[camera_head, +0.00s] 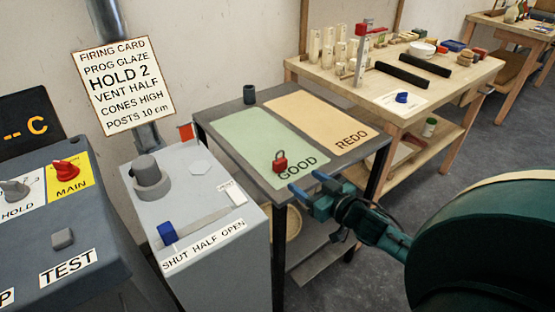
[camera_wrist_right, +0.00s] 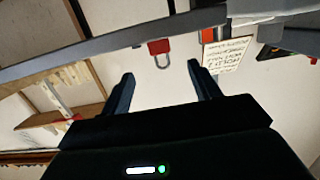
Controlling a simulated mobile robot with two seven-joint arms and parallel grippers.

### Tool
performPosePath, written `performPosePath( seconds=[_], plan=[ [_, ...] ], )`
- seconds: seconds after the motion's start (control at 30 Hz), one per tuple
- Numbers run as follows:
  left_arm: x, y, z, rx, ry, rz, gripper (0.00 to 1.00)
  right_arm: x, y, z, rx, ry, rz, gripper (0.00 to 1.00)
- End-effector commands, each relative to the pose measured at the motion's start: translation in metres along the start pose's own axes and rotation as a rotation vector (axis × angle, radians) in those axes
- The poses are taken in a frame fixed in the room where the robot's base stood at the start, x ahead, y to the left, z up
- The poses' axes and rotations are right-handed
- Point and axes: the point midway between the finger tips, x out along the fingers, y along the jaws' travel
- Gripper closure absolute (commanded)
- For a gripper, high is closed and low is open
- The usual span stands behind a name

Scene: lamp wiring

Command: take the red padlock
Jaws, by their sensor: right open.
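The red padlock (camera_head: 280,164) stands upright with its grey shackle on top, on the green GOOD panel (camera_head: 240,136) near the front edge of the dark table. My right gripper (camera_head: 307,182) is open and empty, just to the right of the padlock at the table's front edge, and apart from it. In the right wrist view the padlock (camera_wrist_right: 159,47) appears upside down, beyond the gap between the two open fingers (camera_wrist_right: 164,86). My left gripper is not in view.
A grey cabinet (camera_head: 205,210) with a blue-handled slider stands left of the table. The tan REDO panel (camera_head: 320,122) is clear. A wooden bench (camera_head: 440,92) with many items stands behind right.

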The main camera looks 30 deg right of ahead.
Motion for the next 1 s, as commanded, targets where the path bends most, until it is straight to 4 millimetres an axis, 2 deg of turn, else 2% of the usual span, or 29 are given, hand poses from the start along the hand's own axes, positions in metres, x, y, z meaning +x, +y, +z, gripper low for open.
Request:
performPosePath(
  seconds=[0.3, 0.57, 0.83, 1.0],
  plan=[
    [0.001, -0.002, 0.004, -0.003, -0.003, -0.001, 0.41, 0.055, 0.001, -0.001, -0.001, 0.001, 0.001, 0.38],
    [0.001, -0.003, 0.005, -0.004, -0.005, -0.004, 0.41, 0.073, 0.0, -0.001, -0.001, 0.0, 0.001, 0.38],
    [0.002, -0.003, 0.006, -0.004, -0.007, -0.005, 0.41, 0.108, 0.003, -0.005, 0.0, 0.001, 0.001, 0.38],
    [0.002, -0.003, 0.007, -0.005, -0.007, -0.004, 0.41, 0.121, 0.002, -0.005, -0.001, 0.0, 0.0, 0.38]
  ],
)
